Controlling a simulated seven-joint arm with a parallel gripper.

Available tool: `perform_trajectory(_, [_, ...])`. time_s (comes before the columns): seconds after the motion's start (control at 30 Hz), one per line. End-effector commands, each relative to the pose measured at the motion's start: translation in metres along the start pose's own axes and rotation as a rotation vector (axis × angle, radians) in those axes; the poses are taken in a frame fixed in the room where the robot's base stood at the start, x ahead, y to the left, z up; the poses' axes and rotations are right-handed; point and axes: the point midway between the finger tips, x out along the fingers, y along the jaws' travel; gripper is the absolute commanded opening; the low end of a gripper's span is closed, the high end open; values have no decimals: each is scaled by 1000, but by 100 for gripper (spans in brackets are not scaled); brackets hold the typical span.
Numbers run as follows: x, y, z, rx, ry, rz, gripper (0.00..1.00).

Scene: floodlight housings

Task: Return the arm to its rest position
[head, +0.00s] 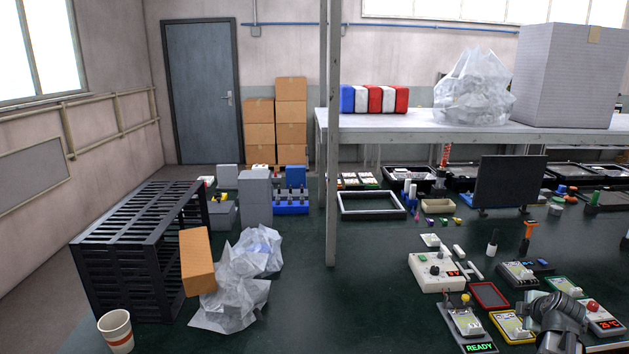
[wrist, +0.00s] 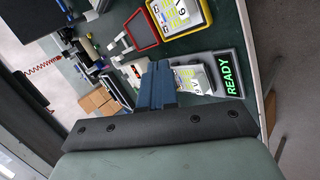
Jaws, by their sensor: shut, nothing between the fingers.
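My gripper (wrist: 160,70) shows in the wrist view as two blue fingers pressed together, with nothing between them. It is over the dark green bench, beside the fixture with the green READY display (wrist: 227,73). In the head view a grey part of my arm (head: 560,318) stands at the bottom right, over the panels near the bench's front edge. The fingertips cannot be made out in the head view. The READY fixture (head: 481,347) is left of the arm there, and holds a pale housing with a yellow knob.
Around the arm lie a yellow-framed panel (head: 511,327), a red-framed tray (head: 489,295) and a white control box (head: 436,272). A dark monitor (head: 512,182) stands behind. A post (head: 332,130) rises mid-bench. A black crate (head: 130,250) and paper cup (head: 116,330) are at left; the centre front is clear.

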Motion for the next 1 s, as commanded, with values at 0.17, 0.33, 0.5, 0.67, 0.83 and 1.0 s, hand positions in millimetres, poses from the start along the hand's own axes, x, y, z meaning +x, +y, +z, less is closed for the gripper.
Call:
perform_trajectory(0.17, [26, -46, 69, 202, -149, 6, 0])
perform_trajectory(0.33, [45, -87, 106, 352, -240, 14, 0])
perform_trajectory(0.5, [72, -130, 94, 468, -254, -32, 0])
perform_trajectory(0.67, [102, -180, 43, 563, -224, -141, 0])
perform_trajectory(0.83, [127, -244, -23, 663, -205, -294, 0])
perform_trajectory(1.0, [138, -313, -84, 751, -224, -451, 0])
